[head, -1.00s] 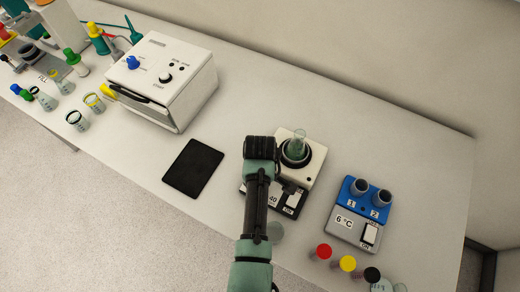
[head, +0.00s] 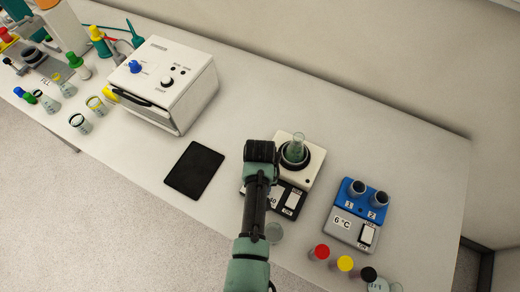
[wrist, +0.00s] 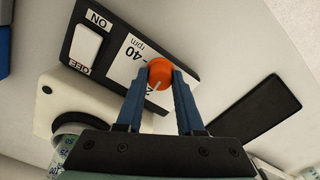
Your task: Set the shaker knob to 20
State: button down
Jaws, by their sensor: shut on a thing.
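The shaker knob (wrist: 159,71) is orange with a pale pointer line and shows in the wrist view between my fingertips. My gripper (wrist: 158,82) is shut on it. The knob sits on the shaker's black front panel (wrist: 77,22), beside a white label reading "40 rpm"; the rest of the scale is partly covered by the knob and fingers. A white ON/OFF rocker switch (wrist: 86,46) is on the same panel. In the head view the shaker (head: 311,169) is white and holds a glass flask (head: 297,148); my arm hides the knob there.
A black flat pad (head: 194,170) lies left of the shaker. Red, yellow and black caps (head: 345,263) line the front edge. A white box device (head: 165,80) stands back left.

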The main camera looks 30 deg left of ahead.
jog(key=shift+m, duration=0.4)
jog(key=c, duration=0.5)
grip_release()
jog(key=shift+r, duration=0.15)
notch_tip(320, 180, up, 13)
jog(key=shift+f+b, duration=0.1)
jog(key=shift+b, duration=0.75)
